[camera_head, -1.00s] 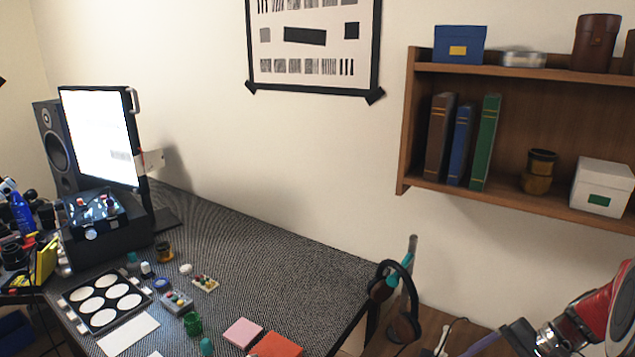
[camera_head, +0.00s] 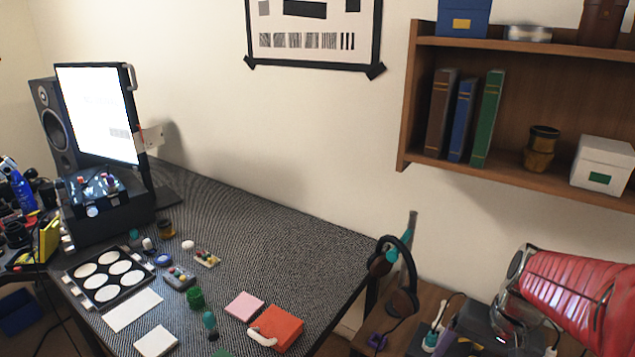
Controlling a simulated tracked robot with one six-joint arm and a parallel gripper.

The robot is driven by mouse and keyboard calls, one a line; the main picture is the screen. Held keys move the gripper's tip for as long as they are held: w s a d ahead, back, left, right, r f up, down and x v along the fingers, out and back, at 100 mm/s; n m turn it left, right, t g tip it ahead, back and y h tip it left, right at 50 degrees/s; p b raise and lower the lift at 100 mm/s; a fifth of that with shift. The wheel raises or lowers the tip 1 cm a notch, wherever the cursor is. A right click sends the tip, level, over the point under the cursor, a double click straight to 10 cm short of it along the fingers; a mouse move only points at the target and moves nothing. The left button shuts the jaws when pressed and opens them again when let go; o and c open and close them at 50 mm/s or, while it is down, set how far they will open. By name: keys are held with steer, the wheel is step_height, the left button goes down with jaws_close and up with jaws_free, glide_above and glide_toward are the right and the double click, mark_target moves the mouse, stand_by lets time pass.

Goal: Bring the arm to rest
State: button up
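My gripper is not in view, and no part of my arm can be clearly made out. Whether the gripper is open, shut or holding anything cannot be seen. The dark patterned desk (camera_head: 290,225) fills the left and middle of the picture, and no gripper is over its visible part.
A monitor (camera_head: 97,112) and speaker (camera_head: 52,125) stand at the back left. A black tray with white discs (camera_head: 105,275), an orange block (camera_head: 284,327) and small parts crowd the front. Headphones (camera_head: 403,302) and a red ribbed object (camera_head: 580,297) are at right, below a shelf (camera_head: 520,178).

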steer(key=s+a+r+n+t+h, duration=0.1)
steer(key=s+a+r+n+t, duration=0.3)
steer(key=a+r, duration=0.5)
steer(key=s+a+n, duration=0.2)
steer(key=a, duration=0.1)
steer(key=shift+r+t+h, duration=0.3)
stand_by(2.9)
